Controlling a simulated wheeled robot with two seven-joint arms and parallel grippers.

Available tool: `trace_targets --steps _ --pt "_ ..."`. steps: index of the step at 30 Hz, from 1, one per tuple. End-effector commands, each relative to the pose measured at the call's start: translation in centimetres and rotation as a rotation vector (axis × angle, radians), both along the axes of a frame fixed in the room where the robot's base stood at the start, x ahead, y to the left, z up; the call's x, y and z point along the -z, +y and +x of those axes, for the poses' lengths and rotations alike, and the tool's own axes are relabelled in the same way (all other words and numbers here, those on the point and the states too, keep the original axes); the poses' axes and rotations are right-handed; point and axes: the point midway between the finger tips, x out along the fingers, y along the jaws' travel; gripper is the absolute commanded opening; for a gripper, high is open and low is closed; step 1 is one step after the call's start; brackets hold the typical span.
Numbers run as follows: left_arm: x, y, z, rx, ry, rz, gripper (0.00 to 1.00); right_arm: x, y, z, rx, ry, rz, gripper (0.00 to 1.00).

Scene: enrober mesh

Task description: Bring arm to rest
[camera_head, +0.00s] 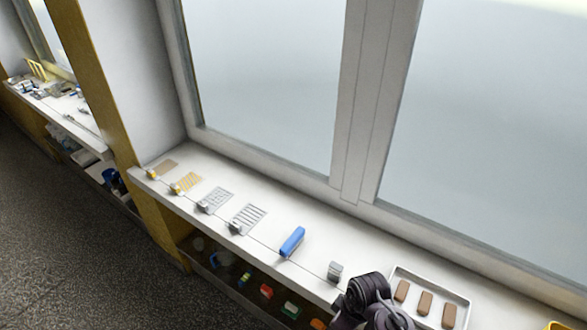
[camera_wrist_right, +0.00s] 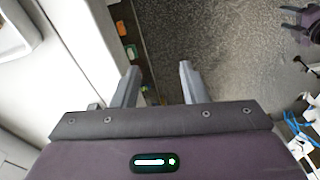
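My arm (camera_head: 368,300), dark purple, shows at the bottom of the head view, folded near the sill's front edge; no fingertips are clear there. In the right wrist view my right gripper (camera_wrist_right: 158,78) has its two grey fingers spread apart with nothing between them. Beyond them lie the floor and a low shelf. A dark purple part (camera_wrist_right: 303,24) at the top right of that view looks like my other arm's end; it is cut off by the frame, and its finger state is unclear.
A white sill (camera_head: 265,225) carries a yellow mesh (camera_head: 187,182), grey meshes (camera_head: 218,198) (camera_head: 248,217), a blue-handled item (camera_head: 292,242) and a grey block (camera_head: 335,270). A tray (camera_head: 466,303) with three brown bars stands close beside the arm. Coloured items fill a shelf below. Speckled floor (camera_head: 70,230) is open.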

Motion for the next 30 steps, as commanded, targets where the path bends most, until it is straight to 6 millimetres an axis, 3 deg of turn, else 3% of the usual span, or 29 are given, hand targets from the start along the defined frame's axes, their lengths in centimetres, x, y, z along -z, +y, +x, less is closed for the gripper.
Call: trace_targets --steps 1,5,8,11,15,21,24,27,30 --pt "0.6 0.0 -0.1 0.000 0.002 0.000 0.52 2.1 0.1 -0.3 0.016 0.009 0.002 0.40" --pt "1.6 0.1 -0.5 0.000 0.008 0.001 0.52 7.3 0.3 -1.2 0.074 0.021 0.013 0.40" --pt "2.6 0.1 -1.1 0.000 0.016 0.001 0.52 12.3 0.2 -2.5 0.134 0.032 0.019 0.40" --pt "4.0 0.1 -1.4 0.000 0.021 0.003 0.52 18.9 -0.2 -4.9 0.215 0.047 0.020 0.40" --pt "5.9 0.1 -1.4 0.000 0.021 0.003 0.52 28.3 -1.9 -10.1 0.347 0.057 0.009 0.40" --pt "8.3 0.1 -1.0 0.000 0.016 0.002 0.52 38.9 -6.2 -19.6 0.517 0.052 -0.031 0.40" --pt "9.2 0.1 -1.0 0.000 0.014 0.002 0.52 42.1 -8.4 -23.9 0.581 0.040 -0.051 0.40" --pt "9.7 0.1 -0.9 0.000 0.014 0.002 0.52 43.9 -10.2 -27.3 0.623 0.029 -0.068 0.40" --pt "9.9 0.1 -0.9 0.000 0.013 0.002 0.52 44.7 -11.2 -29.1 0.646 0.021 -0.074 0.40"
